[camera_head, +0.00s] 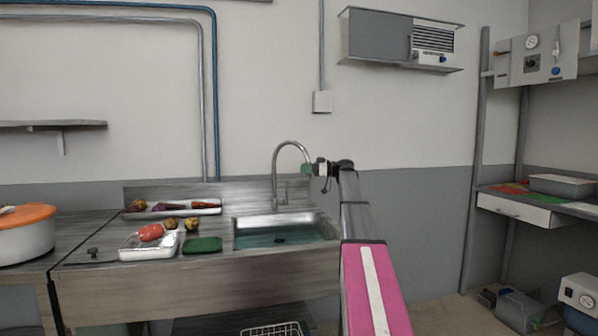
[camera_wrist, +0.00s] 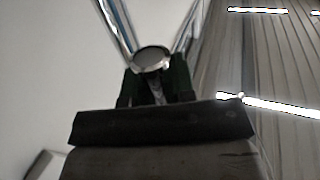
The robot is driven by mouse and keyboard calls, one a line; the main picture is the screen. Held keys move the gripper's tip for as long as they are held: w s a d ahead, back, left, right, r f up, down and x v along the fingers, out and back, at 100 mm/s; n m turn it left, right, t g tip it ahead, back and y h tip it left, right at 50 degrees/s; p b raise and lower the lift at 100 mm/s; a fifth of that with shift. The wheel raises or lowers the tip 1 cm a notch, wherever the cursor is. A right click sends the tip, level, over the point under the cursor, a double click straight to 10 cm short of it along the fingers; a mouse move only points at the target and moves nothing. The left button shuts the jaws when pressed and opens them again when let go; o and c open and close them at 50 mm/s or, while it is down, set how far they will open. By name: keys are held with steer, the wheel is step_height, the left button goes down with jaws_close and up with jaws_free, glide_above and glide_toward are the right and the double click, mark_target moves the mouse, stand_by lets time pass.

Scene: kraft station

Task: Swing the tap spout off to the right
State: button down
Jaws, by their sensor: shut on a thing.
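The tap spout (camera_head: 290,146) is a tall metal gooseneck behind the sink (camera_head: 243,244). Its curved end reaches to the right, to my gripper (camera_head: 308,169). My gripper is shut on the spout near its outlet end. In the wrist view, the spout's round end (camera_wrist: 151,59) sits between the dark green fingers of my gripper (camera_wrist: 155,88). My arm comes up from the front right, beside the sink's right end. The exact contact of the fingers on the spout is too small to see in the head view.
A tray with vegetables (camera_head: 212,207) lies behind the counter's left part. A white tray with a red item (camera_head: 151,232) and a green cloth (camera_head: 202,245) lie left of the sink. A wall unit (camera_head: 380,38) hangs above right. The space right of my arm is open up to the shelf rack.

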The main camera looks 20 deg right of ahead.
steer(key=shift+w+d, duration=0.35)
steer(key=shift+d, duration=0.2)
steer(key=shift+w+d, duration=0.3)
steer(key=shift+d, duration=0.25)
steer(key=c, duration=0.9)
jaws_free()
steer(key=shift+d, duration=0.1)
steer(key=shift+c, duration=0.2)
steer(key=shift+d, duration=0.1)
steer(key=v, duration=1)
steer(key=shift+s+d, duration=0.2)
steer(key=shift+d, duration=0.1)
